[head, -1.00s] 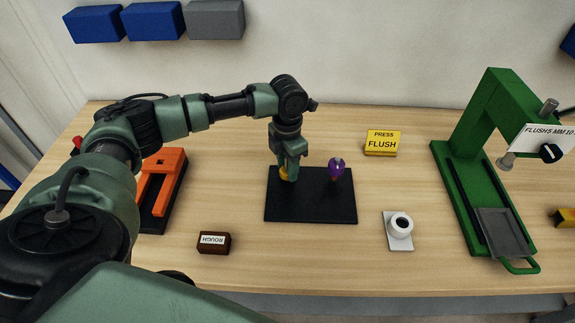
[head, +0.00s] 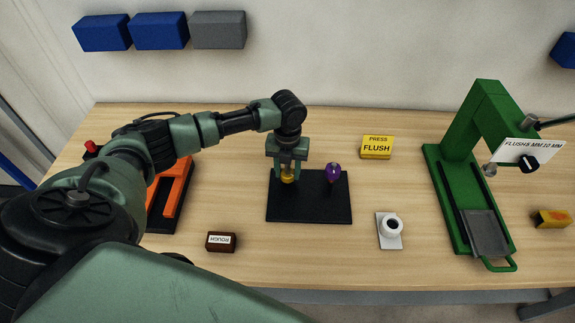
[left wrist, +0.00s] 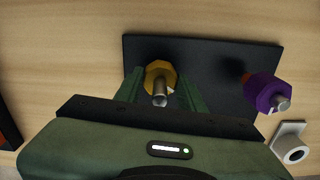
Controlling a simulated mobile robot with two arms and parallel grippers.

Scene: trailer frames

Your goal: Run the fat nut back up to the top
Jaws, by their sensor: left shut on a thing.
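A yellow, many-sided nut (head: 288,179) sits around an upright post on the black base plate (head: 310,211). In the left wrist view the yellow nut (left wrist: 160,70) is between my fingers, and the silver end of its post (left wrist: 160,97) points at the camera. My left gripper (head: 287,174) comes down from above and is shut on the yellow nut. A purple nut (head: 333,172) sits on a second post at the right of the plate; it also shows in the left wrist view (left wrist: 263,92), clear of my fingers. The nut's exact height is partly hidden. My right gripper is not in view.
A yellow "PRESS FLUSH" block (head: 377,147) stands behind right. A white round piece on a pad (head: 390,231) and a brown "ROUGH" block (head: 221,242) lie in front. A green press (head: 463,180) stands right; an orange fixture (head: 172,199) stands left.

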